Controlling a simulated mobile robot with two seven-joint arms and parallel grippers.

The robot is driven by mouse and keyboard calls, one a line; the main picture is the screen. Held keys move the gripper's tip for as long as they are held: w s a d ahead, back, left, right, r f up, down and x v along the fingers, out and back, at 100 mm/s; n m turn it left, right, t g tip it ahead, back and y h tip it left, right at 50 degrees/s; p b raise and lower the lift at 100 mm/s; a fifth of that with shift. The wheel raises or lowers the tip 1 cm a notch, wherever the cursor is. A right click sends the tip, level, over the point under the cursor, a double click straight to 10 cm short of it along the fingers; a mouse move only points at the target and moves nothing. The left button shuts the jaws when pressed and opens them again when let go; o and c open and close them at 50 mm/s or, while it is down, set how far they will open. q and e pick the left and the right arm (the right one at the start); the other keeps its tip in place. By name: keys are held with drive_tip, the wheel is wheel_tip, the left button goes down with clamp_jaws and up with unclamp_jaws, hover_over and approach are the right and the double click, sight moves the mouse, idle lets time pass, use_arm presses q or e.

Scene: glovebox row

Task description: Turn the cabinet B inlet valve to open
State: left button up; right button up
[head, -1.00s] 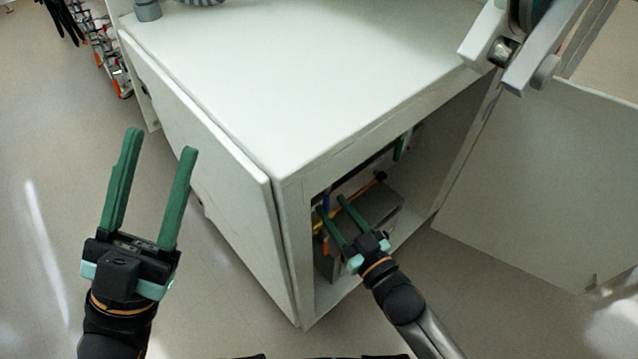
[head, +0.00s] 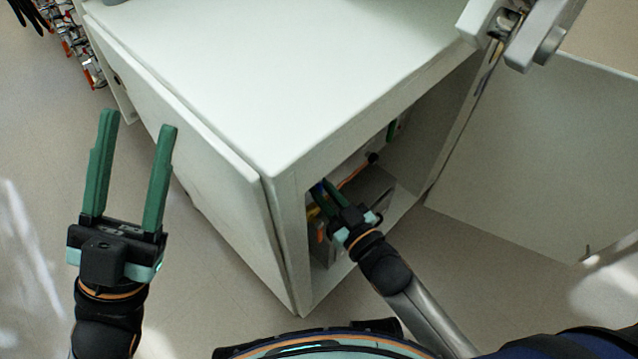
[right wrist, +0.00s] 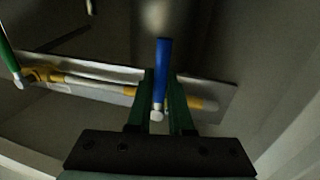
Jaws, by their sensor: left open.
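The open white cabinet (head: 284,235) holds a pipe (right wrist: 90,84) with yellow fittings. A blue valve handle (right wrist: 162,65) lies across this pipe in the right wrist view, at a steep angle to it. My right gripper (head: 322,186) reaches inside the cabinet; in the right wrist view its green fingers (right wrist: 161,80) stand close together on both sides of the blue handle, shut on it. A green handle (right wrist: 7,58) shows at the left edge there. I cannot read any label. My left gripper (head: 138,120) is open and empty, left of the cabinet.
One cabinet door (head: 545,155) stands open at the right. A white side panel (head: 190,140) lies between my left gripper and the opening. A grey box (head: 372,190) sits inside. Clear floor (head: 470,275) lies in front.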

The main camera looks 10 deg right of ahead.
clamp_jaws()
idle(0.9)
